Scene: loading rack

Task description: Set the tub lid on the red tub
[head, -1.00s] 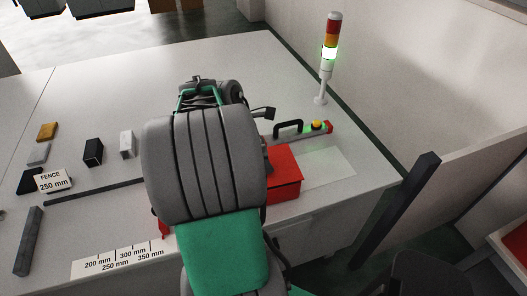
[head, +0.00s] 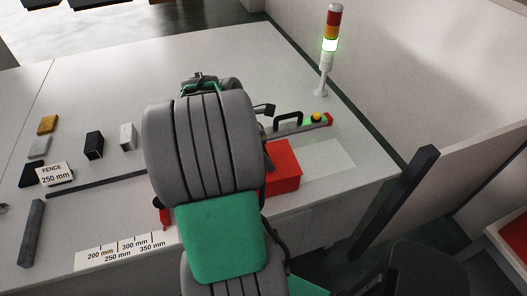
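A red box-shaped tub (head: 284,181) stands on the right part of the white table, just right of my arm. My arm covers its left side. Its upper face looks plain red, and I cannot tell whether it is open or covered. No separate tub lid can be made out; the area behind my arm is hidden. My gripper's fingers are hidden behind my large grey and green arm links, so their state and anything in them do not show.
A bar with a black handle (head: 288,119) and yellow button (head: 316,117) lies behind the tub. A signal tower (head: 330,47) stands at the far edge. Several small blocks, a fence sign (head: 55,174) and a dark bar (head: 32,233) lie left. The far table is clear.

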